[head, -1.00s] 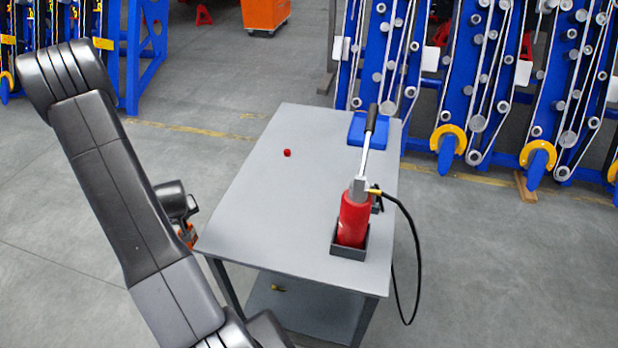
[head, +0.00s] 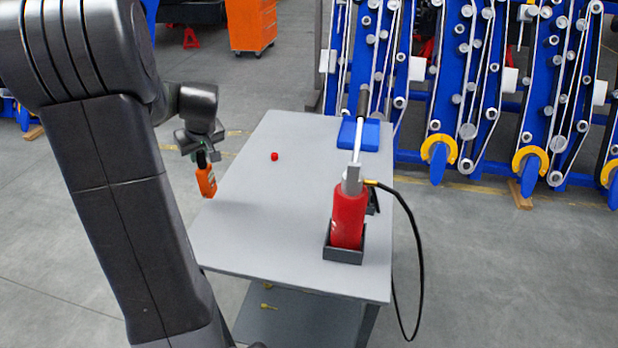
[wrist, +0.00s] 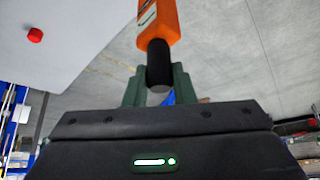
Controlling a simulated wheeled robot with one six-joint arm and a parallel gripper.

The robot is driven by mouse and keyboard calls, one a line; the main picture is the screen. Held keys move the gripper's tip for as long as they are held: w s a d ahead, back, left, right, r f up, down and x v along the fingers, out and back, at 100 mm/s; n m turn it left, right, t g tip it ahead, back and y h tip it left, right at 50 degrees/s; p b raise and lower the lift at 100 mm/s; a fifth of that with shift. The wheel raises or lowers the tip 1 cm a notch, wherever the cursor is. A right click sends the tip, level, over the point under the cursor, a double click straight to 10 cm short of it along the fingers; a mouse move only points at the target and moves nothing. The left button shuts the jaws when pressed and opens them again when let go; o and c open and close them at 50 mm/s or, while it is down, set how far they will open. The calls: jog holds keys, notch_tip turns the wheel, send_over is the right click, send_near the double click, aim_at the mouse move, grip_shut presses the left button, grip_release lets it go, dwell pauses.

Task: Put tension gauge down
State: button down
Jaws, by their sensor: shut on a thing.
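The tension gauge has an orange body (head: 206,181) with a dark handle end. It hangs from my gripper (head: 201,156), which is shut on it by the dark end. In the head view the gauge is in the air at the left edge of the grey table (head: 270,235). In the wrist view the orange body (wrist: 158,24) points away from my gripper (wrist: 158,80), and the black handle (wrist: 159,62) sits between the green fingers. The table top shows at the upper left of the wrist view.
A red hydraulic pump (head: 348,215) stands in a dark holder at the table's right front, with a black hose over the edge. A blue block (head: 368,136) is at the back and a small red cap (head: 275,156) left of it.

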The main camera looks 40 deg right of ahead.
jog(key=s+d+r+m, duration=0.1)
jog(key=s+d+r, duration=0.5)
jog(key=d, duration=0.4)
notch_tip(320, 180, down, 10)
jog(key=shift+s+r+h+b, duration=0.2)
jog(key=shift+s+h+b, duration=0.1)
jog(key=shift+b, duration=0.15)
jog(key=c, duration=1.2)
grip_release()
jog(key=shift+d, duration=0.1)
jog(key=v, duration=1.2)
jog(key=shift+s, duration=0.1)
